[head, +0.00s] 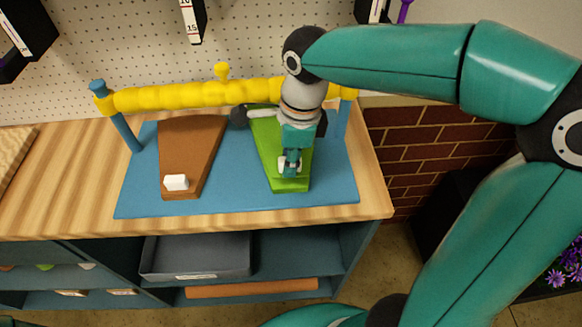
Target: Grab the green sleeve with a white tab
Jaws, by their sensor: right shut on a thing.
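The green sleeve (267,143) is a flat tapered piece lying on the blue mat (235,188), its narrow end toward me. Its white tab is mostly hidden behind my right gripper (290,167). The gripper reaches down over the sleeve's near end and is shut on the tab there. A brown sleeve (193,145) with a white tab (176,182) lies to the left on the same mat. My left gripper is not in view.
A yellow roll (180,97) spans blue posts (126,130) behind the sleeves. Below the wooden tabletop (75,185) are shelves with a grey tray (196,270). A pegboard wall (120,45) stands behind. The mat between the sleeves is clear.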

